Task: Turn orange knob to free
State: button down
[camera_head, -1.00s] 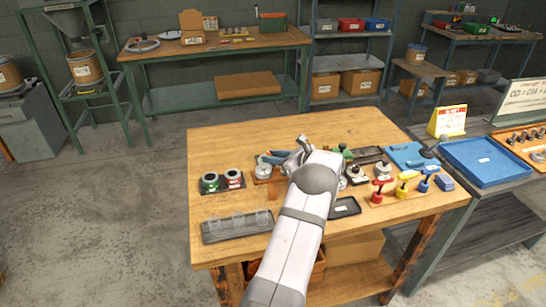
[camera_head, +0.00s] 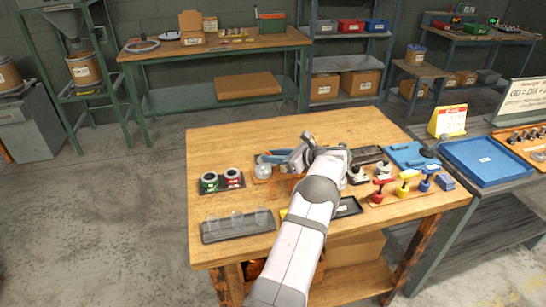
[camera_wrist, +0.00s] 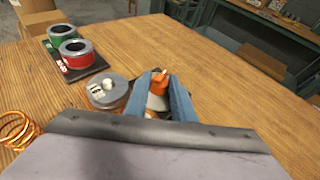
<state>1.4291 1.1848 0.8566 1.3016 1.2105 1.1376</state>
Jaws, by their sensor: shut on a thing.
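The orange knob (camera_wrist: 159,83) shows in the wrist view between the two blue fingers of my gripper (camera_wrist: 158,89). The fingers are shut on it, one on each side. A pale part shows below the knob between the fingers. In the head view my gripper (camera_head: 297,157) is over the middle of the wooden table, and I cannot make out the knob there. A round grey metal piece with a white knob (camera_wrist: 107,92) sits just left of the fingers in the wrist view. Any marking for the free position is not visible.
Red (camera_wrist: 76,53) and green spools stand on a black tray at the left. A copper coil (camera_wrist: 17,130) lies nearer in the wrist view. Red, yellow and blue handled tools (camera_head: 403,185) stand at right.

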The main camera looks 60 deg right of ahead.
jog(key=shift+r, duration=0.1)
jog(key=c, duration=1.8)
grip_release()
jog(key=shift+b+v, duration=0.8)
jog(key=shift+v, duration=2.95)
